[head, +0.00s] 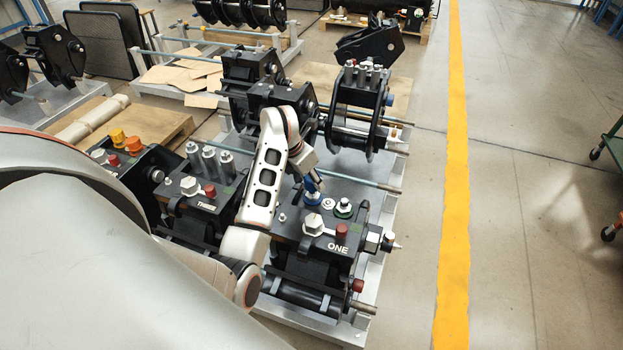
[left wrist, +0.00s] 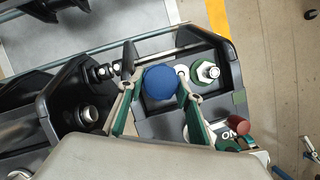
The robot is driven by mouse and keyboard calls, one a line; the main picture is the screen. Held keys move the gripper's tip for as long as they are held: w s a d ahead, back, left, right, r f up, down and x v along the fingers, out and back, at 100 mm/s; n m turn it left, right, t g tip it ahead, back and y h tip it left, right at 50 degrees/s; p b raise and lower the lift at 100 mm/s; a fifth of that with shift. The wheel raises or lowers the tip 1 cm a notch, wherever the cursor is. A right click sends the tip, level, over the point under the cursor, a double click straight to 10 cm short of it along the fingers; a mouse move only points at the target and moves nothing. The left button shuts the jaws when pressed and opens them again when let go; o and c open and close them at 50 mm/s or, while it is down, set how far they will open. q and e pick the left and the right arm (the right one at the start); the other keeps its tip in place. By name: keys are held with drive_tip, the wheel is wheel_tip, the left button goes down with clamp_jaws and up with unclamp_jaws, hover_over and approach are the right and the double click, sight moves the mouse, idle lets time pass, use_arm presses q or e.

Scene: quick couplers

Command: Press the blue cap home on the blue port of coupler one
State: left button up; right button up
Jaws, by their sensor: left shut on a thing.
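Coupler one (head: 318,232) is a black block marked ONE, on the near right part of the pallet. My left gripper (head: 314,185) points down over its top plate, between the fingers the blue cap (head: 313,198). In the left wrist view the round blue cap (left wrist: 160,82) sits between the two green-padded fingers of my left gripper (left wrist: 160,90), which are shut on it. The cap is at or just above the plate; I cannot tell whether it is fully seated. The blue port is hidden under the cap. My right gripper is in neither view.
Next to the cap are a white ring (head: 328,203) and a green-ringed fitting with a hex top (head: 343,208). A hex-headed fitting (head: 313,224) and a red knob (head: 341,231) stand nearer. Coupler three (head: 207,200) lies to the left. Open floor is right.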

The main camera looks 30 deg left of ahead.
sight(311, 188)
use_arm(q)
drive_tip(key=shift+f+b, duration=1.25)
drive_tip(key=shift+f, duration=0.6)
drive_tip(key=o, duration=1)
drive_tip(key=shift+r, duration=0.1)
drive_tip(key=shift+s+a+r, duration=0.1)
drive_tip(key=shift+s+r, duration=0.05)
drive_tip(key=shift+r, duration=0.15)
drive_tip(key=v, duration=0.9)
drive_tip(key=shift+s+a+r, duration=0.1)
drive_tip(key=shift+s+r, duration=0.1)
drive_tip(key=shift+r, duration=0.1)
drive_tip(key=shift+v, duration=0.75)
drive_tip(key=shift+s+f, duration=0.1)
